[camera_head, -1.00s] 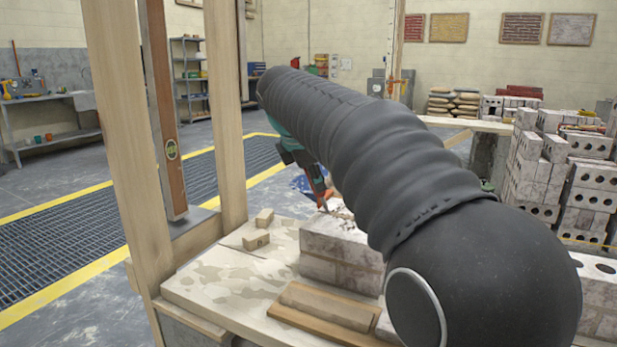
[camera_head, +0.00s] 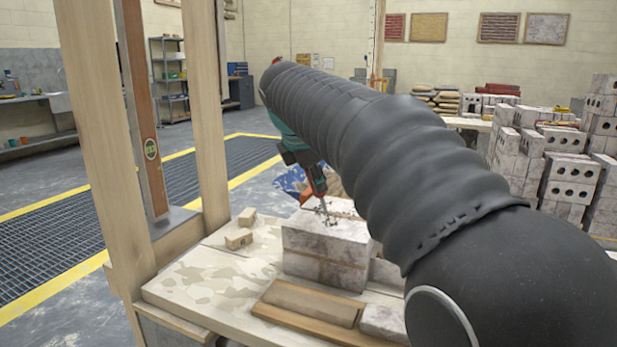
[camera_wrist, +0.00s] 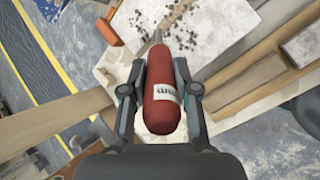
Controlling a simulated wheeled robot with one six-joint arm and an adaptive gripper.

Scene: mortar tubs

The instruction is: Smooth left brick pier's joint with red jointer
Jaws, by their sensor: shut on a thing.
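My gripper (camera_wrist: 160,92) is shut on the red jointer (camera_wrist: 163,100), a red cylinder handle with a white label and a thin grey metal tip. In the head view my gripper (camera_head: 316,182) is partly hidden by my arm, above the far top edge of a pale brick pier (camera_head: 325,262). The pier has a brownish joint band across its near face and dark crumbs on top. In the wrist view the jointer's tip points at the crumb-strewn top of the pier (camera_wrist: 215,25). I cannot tell whether it touches.
The pier stands on a stained board (camera_head: 215,275) with small wooden blocks (camera_head: 240,238) at left and a wooden plank (camera_head: 312,303) in front. Timber posts (camera_head: 95,130) and a spirit level (camera_head: 140,110) stand at left. Stacked bricks (camera_head: 570,170) fill the right.

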